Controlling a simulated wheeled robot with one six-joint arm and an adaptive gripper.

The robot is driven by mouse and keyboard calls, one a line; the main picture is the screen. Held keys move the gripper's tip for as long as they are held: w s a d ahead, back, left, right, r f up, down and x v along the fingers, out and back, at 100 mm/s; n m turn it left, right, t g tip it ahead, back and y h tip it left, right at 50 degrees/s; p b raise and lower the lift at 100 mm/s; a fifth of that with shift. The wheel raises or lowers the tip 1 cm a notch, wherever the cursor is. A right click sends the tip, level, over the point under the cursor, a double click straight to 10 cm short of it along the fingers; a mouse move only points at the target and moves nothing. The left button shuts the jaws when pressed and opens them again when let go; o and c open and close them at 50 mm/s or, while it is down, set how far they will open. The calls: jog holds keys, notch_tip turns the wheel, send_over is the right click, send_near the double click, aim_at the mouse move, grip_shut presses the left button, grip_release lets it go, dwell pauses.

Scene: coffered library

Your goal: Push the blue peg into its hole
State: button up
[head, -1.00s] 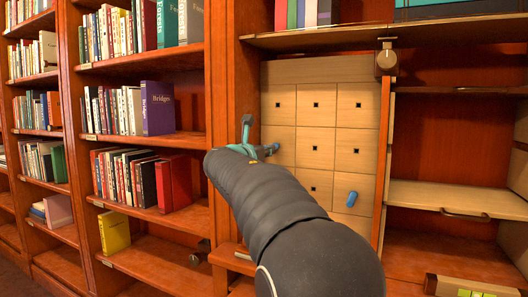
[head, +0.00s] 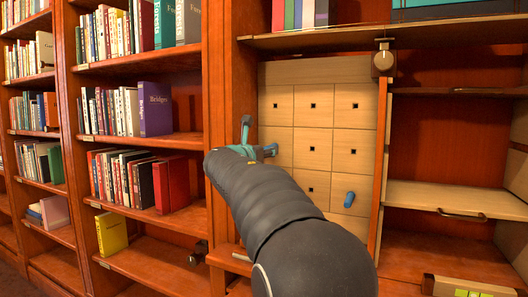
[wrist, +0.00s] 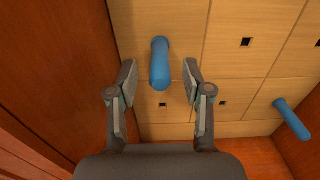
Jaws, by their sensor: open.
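The light wooden panel (head: 316,75) has a grid of squares with small dark square holes. A blue peg (wrist: 160,63) stands out from the panel's left column in the wrist view, ahead of and between my open fingers. My gripper (head: 258,138) is at the panel's left edge in the head view and hides most of that area. In the wrist view my gripper (wrist: 158,80) is open, with a gap on both sides of the peg. A second blue peg (head: 349,199) sticks out at the panel's lower right; the wrist view shows it too (wrist: 292,119).
An upright wooden post (wrist: 70,70) runs close along the left of my gripper. Shelves of books (head: 130,110) stand left; a mostly empty shelf (head: 455,197) with a handle is right.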

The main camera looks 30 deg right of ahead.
jog(key=v, duration=1.2)
jog(key=shift+d, duration=0.1)
